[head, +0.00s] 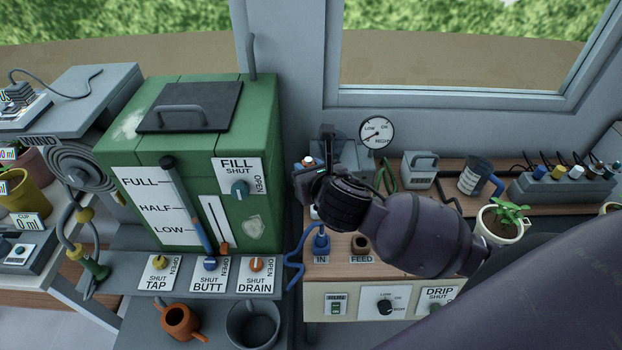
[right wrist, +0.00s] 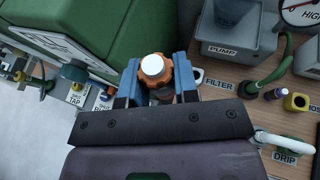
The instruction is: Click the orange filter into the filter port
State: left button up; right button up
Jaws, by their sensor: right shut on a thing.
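The orange filter (right wrist: 154,67) has a white round top and sits between the two blue fingers of my right gripper (right wrist: 158,80) in the right wrist view. The gripper is shut on it. In the head view a small piece of the filter (head: 309,161) shows beside my right gripper (head: 318,178), above the back left of the wooden bench. The FILTER label (right wrist: 222,83) lies on the bench to the right of the fingers. The filter port itself is hidden by the gripper and filter, so I cannot tell whether the filter touches it. My left gripper is not in view.
A green tank (head: 190,170) stands close on the left. The grey pump (right wrist: 235,28) and a pressure gauge (head: 377,132) are behind the gripper. A blue hose plug (head: 320,243) is at IN, beside the FEED hole (head: 361,243). A potted plant (head: 502,220) stands at right.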

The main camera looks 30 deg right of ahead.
pick_arm(q)
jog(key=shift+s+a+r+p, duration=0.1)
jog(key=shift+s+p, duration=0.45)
jog(key=shift+p, duration=0.2)
pick_arm(e)
jog(key=w+d+f+y, duration=0.1)
jog(key=w+d+f, duration=0.2)
jog(key=f, duration=0.5)
jog(key=w+d+f+n+y, duration=0.1)
jog(key=w+d+f, duration=0.3)
jog(key=f, duration=0.3)
jog(key=shift+w+d+f+n, duration=0.15)
jog(key=shift+w+f+n, duration=0.2)
jog(key=shift+w, duration=0.5)
notch_tip(320, 180, down, 4)
jog(key=b, duration=0.3)
jog(key=shift+r, duration=0.15)
jog(key=shift+f+b, duration=0.75)
jog(key=shift+f, duration=0.2)
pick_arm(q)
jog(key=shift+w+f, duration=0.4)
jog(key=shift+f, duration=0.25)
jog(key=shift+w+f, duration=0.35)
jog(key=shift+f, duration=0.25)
pick_arm(e)
jog(key=shift+f, duration=0.1)
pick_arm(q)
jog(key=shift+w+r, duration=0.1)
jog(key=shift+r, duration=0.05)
